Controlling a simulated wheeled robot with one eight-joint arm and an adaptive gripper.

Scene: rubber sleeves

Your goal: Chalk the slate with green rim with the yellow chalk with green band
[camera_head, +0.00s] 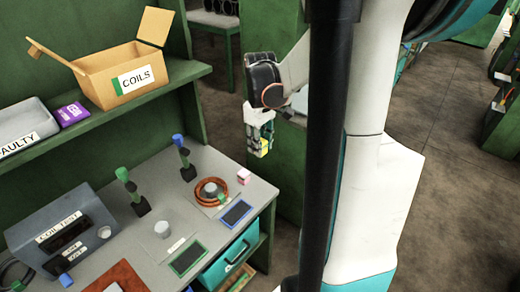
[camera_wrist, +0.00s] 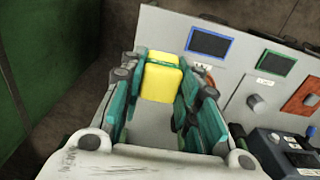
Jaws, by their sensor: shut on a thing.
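The yellow chalk (camera_wrist: 161,80) is held between the two teal fingers of my gripper (camera_wrist: 160,88). In the head view, the yellow chalk (camera_head: 264,148) shows as a small patch at the fingertips of my gripper (camera_head: 261,143), above and beyond the bench's right edge.
A slate with blue rim (camera_head: 236,213) lies right of the green-rimmed one. An orange coil (camera_head: 212,191), upright green-topped (camera_head: 129,185) and blue-topped (camera_head: 184,157) tools and a grey tester (camera_head: 62,232) occupy the bench.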

